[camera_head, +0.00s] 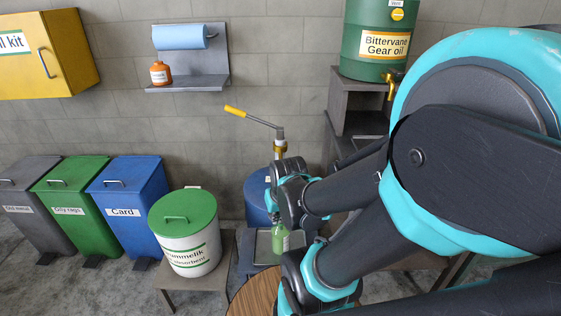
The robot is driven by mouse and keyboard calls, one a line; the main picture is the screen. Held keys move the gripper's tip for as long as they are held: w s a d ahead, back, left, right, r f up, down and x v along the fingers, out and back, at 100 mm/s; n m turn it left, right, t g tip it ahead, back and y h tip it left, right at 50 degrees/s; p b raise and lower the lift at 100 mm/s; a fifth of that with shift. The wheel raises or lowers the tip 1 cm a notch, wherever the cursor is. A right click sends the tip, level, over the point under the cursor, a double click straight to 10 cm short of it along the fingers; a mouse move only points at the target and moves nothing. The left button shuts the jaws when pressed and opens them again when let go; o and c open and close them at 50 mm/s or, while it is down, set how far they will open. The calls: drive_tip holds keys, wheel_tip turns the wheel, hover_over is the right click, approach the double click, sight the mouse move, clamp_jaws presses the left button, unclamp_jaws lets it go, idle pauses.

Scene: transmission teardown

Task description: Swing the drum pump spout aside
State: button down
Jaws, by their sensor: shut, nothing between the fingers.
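The drum pump (280,146) stands on the blue drum (256,198) near the back wall. Its crank lever with a yellow grip (235,111) points up and to the left. A brass-coloured collar shows below the lever. My gripper (284,169) is at the dark end of my arm, in front of the pump's post in this view. It is shut and holds nothing. Its fingertips are hard to make out, and I cannot tell whether it touches the pump. The spout is not clearly visible; my gripper and wrist cover that area.
A green bottle (281,237) stands below my wrist by a grey tray (264,250). A white bin with a green lid (186,240) is to the left. A green oil barrel (376,38) sits on a stand at right. My arm hides much of the right side.

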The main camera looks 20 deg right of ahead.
drive_tip(key=c, duration=2.3)
unclamp_jaws()
